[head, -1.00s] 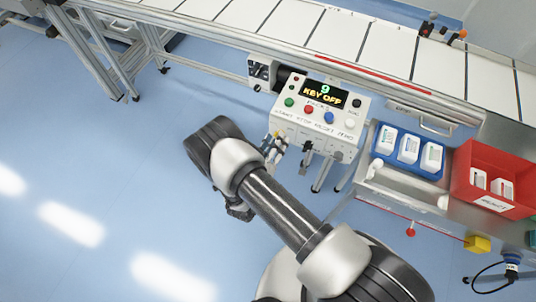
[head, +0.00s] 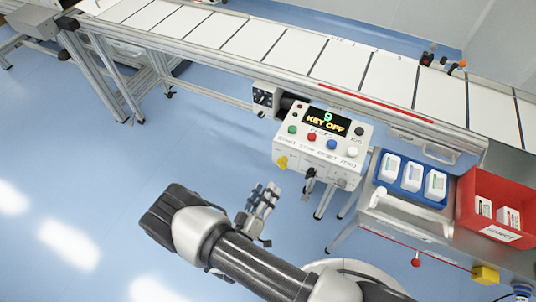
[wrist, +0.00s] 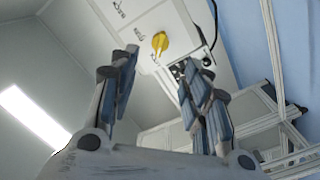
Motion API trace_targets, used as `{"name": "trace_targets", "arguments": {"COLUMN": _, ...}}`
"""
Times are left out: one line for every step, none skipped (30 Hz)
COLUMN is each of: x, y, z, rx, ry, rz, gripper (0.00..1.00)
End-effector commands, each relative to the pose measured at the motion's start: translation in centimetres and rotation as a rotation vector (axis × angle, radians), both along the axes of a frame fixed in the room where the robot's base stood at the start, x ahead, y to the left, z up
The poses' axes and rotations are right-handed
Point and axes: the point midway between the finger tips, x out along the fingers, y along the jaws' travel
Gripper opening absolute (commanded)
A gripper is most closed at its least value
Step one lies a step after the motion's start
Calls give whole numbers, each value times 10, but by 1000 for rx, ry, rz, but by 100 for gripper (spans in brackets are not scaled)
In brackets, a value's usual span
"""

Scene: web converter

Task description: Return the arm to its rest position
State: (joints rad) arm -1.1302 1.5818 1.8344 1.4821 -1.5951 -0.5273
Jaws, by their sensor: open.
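My gripper (head: 262,198) is open and empty in the head view, in front of and below the control box. My arm is folded low in the picture, its elbow at the left. In the wrist view my gripper (wrist: 165,95) shows two spread fingers with nothing between them. The control box (head: 345,155) has a display reading "9 KEY OFF" and several coloured buttons. A yellow knob (head: 282,162) is on its left front side; it also shows in the wrist view (wrist: 160,43), beyond the fingers and apart from them.
A conveyor (head: 300,50) with white panels runs across the back. Right of the box are a blue tray (head: 413,198) with white containers and a red bin (head: 465,215) with white items. A yellow block (head: 485,275) is at lower right. The blue floor (head: 90,200) at left is clear.

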Motion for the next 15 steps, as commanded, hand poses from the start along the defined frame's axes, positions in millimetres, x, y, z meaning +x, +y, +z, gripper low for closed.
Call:
{"name": "trace_targets", "arguments": {"x": 0, "y": 0, "z": 0, "rx": 0, "ry": 0, "rz": 0, "gripper": 44}}
{"name": "trace_targets", "arguments": {"x": 0, "y": 0, "z": 0, "rx": 0, "ry": 0, "rz": 0, "gripper": 44}}
{"name": "trace_targets", "arguments": {"x": 0, "y": 0, "z": 0, "rx": 0, "ry": 0, "rz": 0, "gripper": 44}}
{"name": "trace_targets", "arguments": {"x": 0, "y": 0, "z": 0, "rx": 0, "ry": 0, "rz": 0, "gripper": 44}}
{"name": "trace_targets", "arguments": {"x": 0, "y": 0, "z": 0, "rx": 0, "ry": 0, "rz": 0, "gripper": 44}}
{"name": "trace_targets", "arguments": {"x": 1, "y": 0, "z": 0, "rx": 3, "ry": 1, "rz": -1, "gripper": 44}}
{"name": "trace_targets", "arguments": {"x": 2, "y": 1, "z": 1, "rx": 9, "ry": 4, "rz": -2, "gripper": 44}}
{"name": "trace_targets", "arguments": {"x": 4, "y": 2, "z": 1, "rx": 19, "ry": 9, "rz": -3, "gripper": 44}}
{"name": "trace_targets", "arguments": {"x": 9, "y": 5, "z": 3, "rx": 44, "ry": 21, "rz": -7, "gripper": 44}}
{"name": "trace_targets", "arguments": {"x": 13, "y": 8, "z": 5, "rx": 69, "ry": 35, "rz": -11, "gripper": 44}}
{"name": "trace_targets", "arguments": {"x": 20, "y": 12, "z": 7, "rx": 101, "ry": 52, "rz": -14, "gripper": 44}}
{"name": "trace_targets", "arguments": {"x": 29, "y": 18, "z": 10, "rx": 152, "ry": 79, "rz": -20, "gripper": 44}}
{"name": "trace_targets", "arguments": {"x": 37, "y": 22, "z": 14, "rx": 197, "ry": 103, "rz": -24, "gripper": 44}}
{"name": "trace_targets", "arguments": {"x": 46, "y": 28, "z": 18, "rx": 245, "ry": 128, "rz": -25, "gripper": 44}}
{"name": "trace_targets", "arguments": {"x": 58, "y": 35, "z": 26, "rx": 313, "ry": 165, "rz": -28, "gripper": 44}}
